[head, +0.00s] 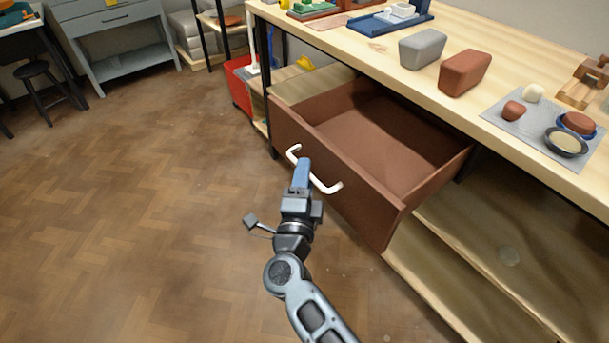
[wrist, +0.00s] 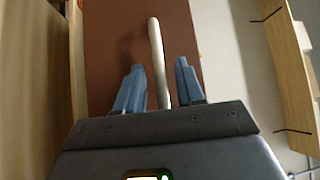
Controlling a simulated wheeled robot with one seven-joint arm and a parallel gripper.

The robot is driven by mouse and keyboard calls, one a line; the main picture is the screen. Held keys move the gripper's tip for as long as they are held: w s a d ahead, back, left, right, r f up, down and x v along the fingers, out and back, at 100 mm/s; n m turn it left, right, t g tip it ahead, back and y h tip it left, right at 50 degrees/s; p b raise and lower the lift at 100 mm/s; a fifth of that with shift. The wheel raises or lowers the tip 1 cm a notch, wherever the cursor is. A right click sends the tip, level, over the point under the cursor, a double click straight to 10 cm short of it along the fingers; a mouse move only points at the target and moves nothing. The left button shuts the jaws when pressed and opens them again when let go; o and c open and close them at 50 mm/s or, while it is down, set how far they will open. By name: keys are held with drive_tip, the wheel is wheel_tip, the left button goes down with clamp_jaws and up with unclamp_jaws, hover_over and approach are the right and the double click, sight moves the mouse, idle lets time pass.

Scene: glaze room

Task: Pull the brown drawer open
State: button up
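The brown drawer (head: 352,185) stands pulled well out from under the wooden workbench, and its inside looks empty. Its white bar handle (head: 325,185) is on the front panel. My gripper (head: 303,165) is at the handle, in front of the drawer. In the wrist view the handle (wrist: 155,45) runs between the two blue fingers of my gripper (wrist: 160,76), with a visible gap on each side. The fingers are apart and not closed on the handle. The brown drawer front (wrist: 115,45) fills the space behind them.
The workbench (head: 400,75) carries a grey block (head: 422,47), a brown block (head: 464,72) and a grey mat (head: 505,108) with small dishes. A lower shelf (head: 500,250) lies right of the drawer. A red bin (head: 238,85) stands beyond it.

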drive_tip(key=v, duration=0.7)
drive_tip(key=shift+s, duration=0.4)
drive_tip(key=shift+f, duration=0.1)
drive_tip(key=s+d+r+n+y+p, duration=0.1)
drive_tip(key=s+d+r+n+y, duration=0.15)
drive_tip(key=s+d+n, duration=0.95)
drive_tip(key=s+d+r+n+g, duration=0.1)
drive_tip(key=s+d+r+n, duration=0.1)
drive_tip(key=s, duration=0.6)
drive_tip(key=s+d+r+n+g+p, duration=0.1)
drive_tip(key=s+d+r, duration=0.3)
drive_tip(key=s, duration=0.5)
drive_tip(key=s+d+r+n+g, duration=0.2)
drive_tip(key=s+d+r+n, duration=0.1)
drive_tip(key=s, duration=0.6)
drive_tip(key=shift+d+r+g+p, duration=0.35)
drive_tip(key=shift+d+r, duration=0.2)
drive_tip(key=shift+r, duration=0.25)
